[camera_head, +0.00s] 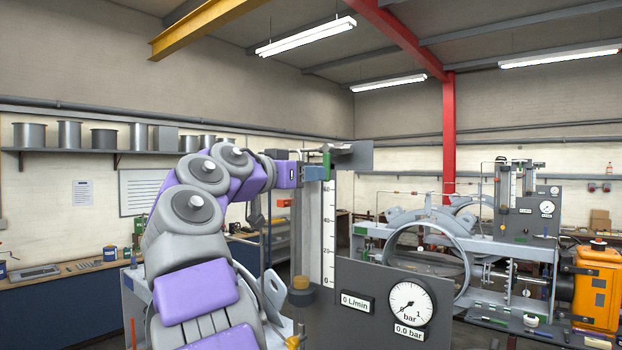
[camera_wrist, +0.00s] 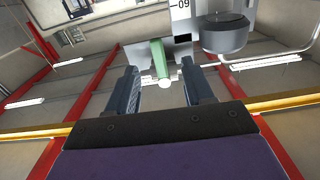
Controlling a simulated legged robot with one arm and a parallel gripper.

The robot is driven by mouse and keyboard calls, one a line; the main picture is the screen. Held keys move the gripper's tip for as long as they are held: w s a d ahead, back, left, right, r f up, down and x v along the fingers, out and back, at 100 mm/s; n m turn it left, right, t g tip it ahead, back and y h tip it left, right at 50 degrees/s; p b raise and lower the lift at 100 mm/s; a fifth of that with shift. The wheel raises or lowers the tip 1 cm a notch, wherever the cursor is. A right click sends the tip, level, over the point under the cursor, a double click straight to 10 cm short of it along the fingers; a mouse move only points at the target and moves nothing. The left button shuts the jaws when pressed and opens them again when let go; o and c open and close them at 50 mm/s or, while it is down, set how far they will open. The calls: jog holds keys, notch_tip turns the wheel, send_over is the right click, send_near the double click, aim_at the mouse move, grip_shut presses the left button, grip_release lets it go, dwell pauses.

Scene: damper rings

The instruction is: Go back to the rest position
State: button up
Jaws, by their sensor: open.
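My purple and grey arm rises from the bottom of the head view, bends over and reaches right. My gripper (camera_head: 335,150) is at the top of a white-scaled column (camera_head: 329,230). In the wrist view my gripper (camera_wrist: 164,92) is open, its two dark fingers apart. A green piece (camera_wrist: 160,58) with a pale round end lies between or just beyond the fingers, with no clear contact on either side. A green piece (camera_head: 326,165) also shows by the gripper in the head view. The fingertips are small and partly hidden there.
A grey panel with a round gauge (camera_head: 410,304) and 0 L/min display (camera_head: 357,302) stands close below the gripper. A large ring rig (camera_head: 430,255) and an orange machine (camera_head: 597,290) are to the right. A workbench (camera_head: 70,270) is left. Space above the arm is free.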

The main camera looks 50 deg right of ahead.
jog(key=shift+s+a, duration=0.1)
jog(key=shift+a, duration=0.5)
jog(key=s+a+f+n+y+b, duration=0.1)
jog(key=a+f+n+y+b, duration=0.25)
jog(key=f, duration=0.95)
jog(key=s+a+f+n+t+y+b, duration=0.1)
jog(key=s+a+f+n+y+b, duration=0.2)
jog(key=f, duration=1)
jog(key=a+f+n+y+b, duration=0.3)
jog(key=a+f+n+b, duration=0.15)
jog(key=f, duration=0.85)
jog(key=s+a+f+n+g+y+b, duration=0.1)
jog(key=s+a+f+n+y+b, duration=0.1)
jog(key=s+a+f, duration=0.5)
jog(key=s+a+f+n+g+y+b, duration=0.2)
jog(key=s+a+f, duration=0.6)
jog(key=f, duration=0.7)
jog(key=s+a+f+n+g+y+b, duration=0.1)
jog(key=s+a+f+y+b, duration=0.3)
jog(key=s+a+f, duration=0.4)
notch_tip(320, 180, down, 4)
jog(key=s+n, duration=0.1)
jog(key=s, duration=0.1)
jog(key=shift+s, duration=0.35)
